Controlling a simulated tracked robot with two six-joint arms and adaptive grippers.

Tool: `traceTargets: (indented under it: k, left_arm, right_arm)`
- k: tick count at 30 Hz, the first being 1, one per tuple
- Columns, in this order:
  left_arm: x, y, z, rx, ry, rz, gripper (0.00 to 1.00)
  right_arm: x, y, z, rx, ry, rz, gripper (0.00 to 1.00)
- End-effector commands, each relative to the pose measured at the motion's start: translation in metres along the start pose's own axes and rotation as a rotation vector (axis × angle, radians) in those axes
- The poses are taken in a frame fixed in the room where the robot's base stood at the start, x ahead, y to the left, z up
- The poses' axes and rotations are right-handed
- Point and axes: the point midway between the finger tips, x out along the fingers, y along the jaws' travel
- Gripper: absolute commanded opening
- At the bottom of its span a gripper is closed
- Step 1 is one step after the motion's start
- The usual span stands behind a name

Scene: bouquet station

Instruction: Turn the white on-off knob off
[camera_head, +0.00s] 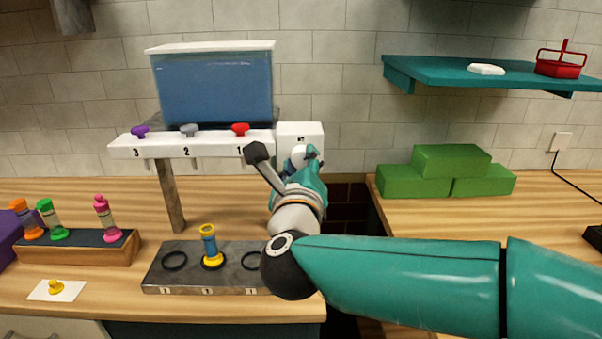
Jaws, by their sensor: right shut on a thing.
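The white on-off knob (298,152) sits on the front of a white box (312,131) at the right end of the dispenser's front bar. My right gripper (303,164) is up at the knob and shut on it. The gripper and wrist hide the lower part of the knob and box, so I cannot tell which way the knob points. My left gripper is not in view.
Purple, grey and red knobs (240,129) line the numbered bar under a blue tank (213,88). A grey tray (170,278) holds a blue and yellow piece (209,247). Green blocks (450,161) lie on the right counter, below a teal shelf (430,72).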

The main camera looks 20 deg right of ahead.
Motion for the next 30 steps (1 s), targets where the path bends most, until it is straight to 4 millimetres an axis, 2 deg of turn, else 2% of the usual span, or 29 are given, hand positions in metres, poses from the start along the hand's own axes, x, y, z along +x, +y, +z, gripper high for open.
traceTargets:
  k: [12,30]
  left_arm:
    - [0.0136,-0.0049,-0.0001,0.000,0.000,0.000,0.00]
    - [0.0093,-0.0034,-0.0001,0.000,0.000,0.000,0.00]
  right_arm:
    - [-0.0007,0.0034,-0.0011,-0.398,-0.031,0.002,0.03]
    - [-0.0006,0.0040,-0.0023,-0.923,-0.069,0.000,0.03]
